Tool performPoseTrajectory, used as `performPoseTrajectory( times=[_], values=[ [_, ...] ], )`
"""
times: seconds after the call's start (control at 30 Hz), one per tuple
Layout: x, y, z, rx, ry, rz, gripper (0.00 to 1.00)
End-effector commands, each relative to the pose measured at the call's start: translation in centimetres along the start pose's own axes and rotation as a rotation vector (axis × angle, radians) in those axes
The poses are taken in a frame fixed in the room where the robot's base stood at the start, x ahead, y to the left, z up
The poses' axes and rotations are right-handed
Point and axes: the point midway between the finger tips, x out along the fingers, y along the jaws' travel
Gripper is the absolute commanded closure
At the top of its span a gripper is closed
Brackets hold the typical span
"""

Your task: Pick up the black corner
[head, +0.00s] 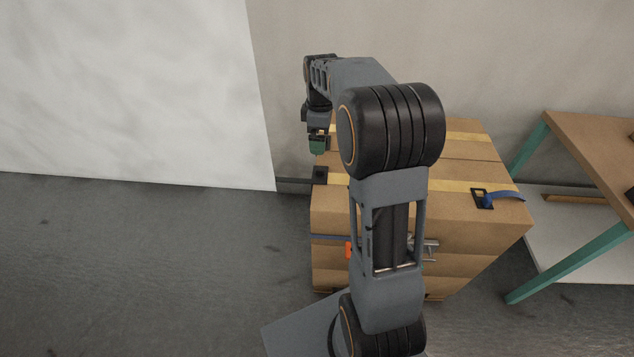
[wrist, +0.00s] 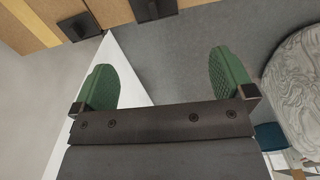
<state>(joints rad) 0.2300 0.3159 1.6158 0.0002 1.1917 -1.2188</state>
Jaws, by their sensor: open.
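A black corner (head: 320,175) sits on the left top edge of the cardboard box (head: 345,215). A second black corner (head: 482,198) with a blue strap lies on the box top toward the right. My gripper (head: 318,146) is above the box's left side, beyond the first corner, with green fingers pointing down. In the wrist view my gripper (wrist: 162,68) is open and empty. Two black pieces show at the box edge there, one at the upper left (wrist: 78,26) and one at the top centre (wrist: 153,8), both apart from the fingers. My arm hides part of the box.
Yellow tape (head: 450,185) runs across the box top. An orange item (head: 348,250) and a metal fitting (head: 430,247) are on its front. A wooden table (head: 590,150) with teal legs stands at right. Grey floor (head: 150,270) at left is clear. A marbled round object (wrist: 298,85) shows in the wrist view.

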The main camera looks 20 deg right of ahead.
Motion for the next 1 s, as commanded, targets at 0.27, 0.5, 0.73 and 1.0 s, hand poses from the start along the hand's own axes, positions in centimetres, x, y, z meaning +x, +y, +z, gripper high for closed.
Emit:
performPoseTrajectory(
  times=[0.27,0.5,0.73,1.0],
  values=[
    [4.9,1.2,0.1,-0.07,-0.007,-0.022,0.0],
    [8.6,1.1,0.0,-0.069,-0.007,-0.02,0.0],
    [10.0,1.1,0.0,-0.069,-0.006,-0.018,0.0],
    [13.2,1.1,-0.1,-0.068,-0.007,-0.02,0.0]
  ],
)
